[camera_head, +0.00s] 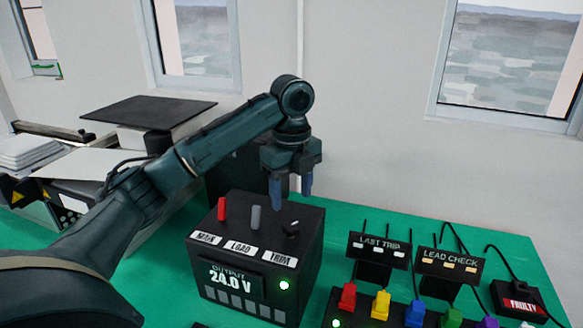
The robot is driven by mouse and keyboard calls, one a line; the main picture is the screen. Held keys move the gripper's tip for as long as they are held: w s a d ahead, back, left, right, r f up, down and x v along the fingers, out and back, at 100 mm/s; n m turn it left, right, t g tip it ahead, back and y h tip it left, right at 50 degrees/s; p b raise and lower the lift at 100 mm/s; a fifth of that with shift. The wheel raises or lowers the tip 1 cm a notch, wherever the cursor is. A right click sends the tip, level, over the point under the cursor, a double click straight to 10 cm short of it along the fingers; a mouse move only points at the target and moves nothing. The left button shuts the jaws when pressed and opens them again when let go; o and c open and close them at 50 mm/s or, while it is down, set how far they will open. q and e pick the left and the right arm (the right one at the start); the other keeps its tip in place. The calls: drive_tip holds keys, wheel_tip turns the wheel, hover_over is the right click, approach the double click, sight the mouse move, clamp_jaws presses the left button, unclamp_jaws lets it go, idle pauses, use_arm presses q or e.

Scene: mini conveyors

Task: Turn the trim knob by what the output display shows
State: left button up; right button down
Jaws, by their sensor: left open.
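A black power supply box (310,246) stands on the green table. Its output display (230,278) on the front reads 24.0 V, with a lit green lamp (284,285) to the right. On top are a red lever (222,209), a grey lever (256,217) and the black trim knob (291,229), behind labels MAIN, LOAD and TRIM. My left gripper (292,192) is open and empty, fingers pointing down, above the back of the box near the trim knob. It appears apart from the knob. My right gripper is not in view.
LAST TRIP (379,247) and LEAD CHECK (447,265) signs stand at right, behind a strip with several coloured plugs (381,304). A box marked FAULTY (520,300) with a cable lies at far right. White-topped equipment fills the left.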

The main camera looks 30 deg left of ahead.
use_arm(q)
wheel_tip(320, 180, up, 6)
idle(0.4)
idle(0.5)
